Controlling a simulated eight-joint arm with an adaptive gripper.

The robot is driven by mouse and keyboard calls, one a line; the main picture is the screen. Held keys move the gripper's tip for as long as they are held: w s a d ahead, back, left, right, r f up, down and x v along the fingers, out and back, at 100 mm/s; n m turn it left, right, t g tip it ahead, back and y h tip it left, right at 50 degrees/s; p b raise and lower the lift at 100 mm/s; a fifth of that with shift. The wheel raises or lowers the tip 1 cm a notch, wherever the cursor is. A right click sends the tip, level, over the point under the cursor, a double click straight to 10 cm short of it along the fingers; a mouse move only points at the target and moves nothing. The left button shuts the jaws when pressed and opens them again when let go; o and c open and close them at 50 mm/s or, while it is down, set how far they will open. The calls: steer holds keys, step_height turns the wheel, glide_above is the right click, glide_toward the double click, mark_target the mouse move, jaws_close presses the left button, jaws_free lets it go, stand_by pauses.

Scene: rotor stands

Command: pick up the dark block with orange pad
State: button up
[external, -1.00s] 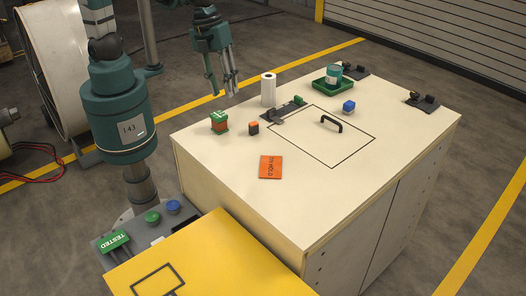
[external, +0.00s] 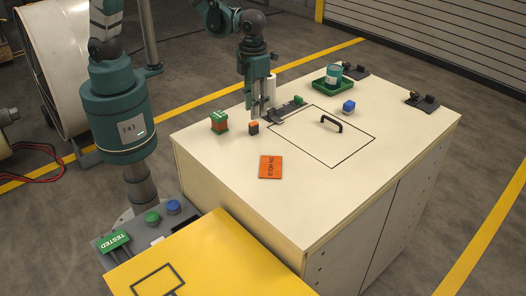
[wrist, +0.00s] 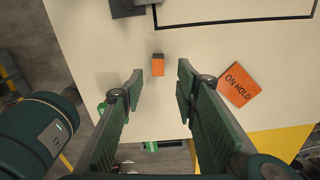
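The small dark block with an orange pad (external: 253,128) stands on the cream bench top, between a green-topped orange block and a dark stand. In the wrist view the block (wrist: 158,66) lies ahead of the gap between my fingertips, with its orange face showing. My gripper (external: 262,112) points down just behind and above the block in the external view. In the wrist view my gripper (wrist: 160,72) is open, with its two fingers wide apart and nothing between them. I cannot tell the exact height of the fingertips above the bench.
A green-topped orange block (external: 219,123) stands left of the dark block. A dark stand (external: 285,112) is to its right. An orange ON HOLD card (external: 270,167) lies in front. A white roll (external: 270,84) is partly hidden behind my gripper.

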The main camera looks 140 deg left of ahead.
mark_target(254, 124)
steer(key=shift+f, duration=0.15)
steer(key=shift+f, duration=1.2)
steer(key=shift+s+f, duration=0.15)
steer(key=shift+f, duration=2.45)
steer(key=c, duration=0.9)
